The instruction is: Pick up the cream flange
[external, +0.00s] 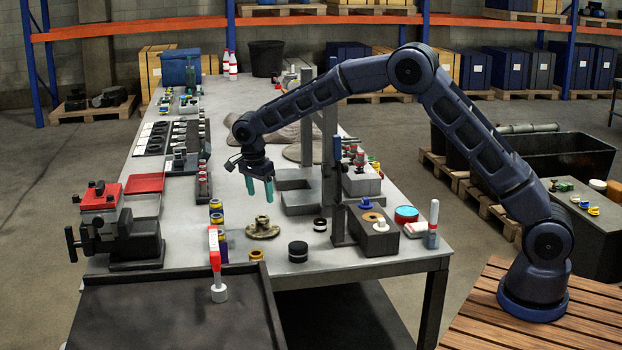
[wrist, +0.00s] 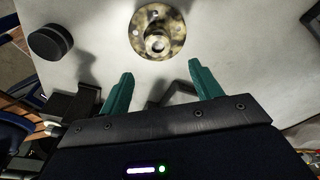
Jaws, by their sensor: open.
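The cream flange (external: 262,228) lies flat on the grey table, hub up, with a mottled cream and dark surface. In the wrist view the flange (wrist: 157,33) is at the top centre, with its round hub and bolt holes showing. My gripper (external: 260,188) is open and empty, with teal fingers pointing down. It hangs above the table, a little behind the flange in the external view. In the wrist view my gripper (wrist: 160,80) has its two fingertips apart, and the flange lies beyond them, not between them.
A black cylinder (external: 298,251) stands right of the flange and shows in the wrist view (wrist: 50,41). A small black and white ring (external: 320,224) sits nearby. A vise (external: 130,235) is at the left. A metal post (external: 331,150) and grey frame (external: 300,201) stand close to my gripper.

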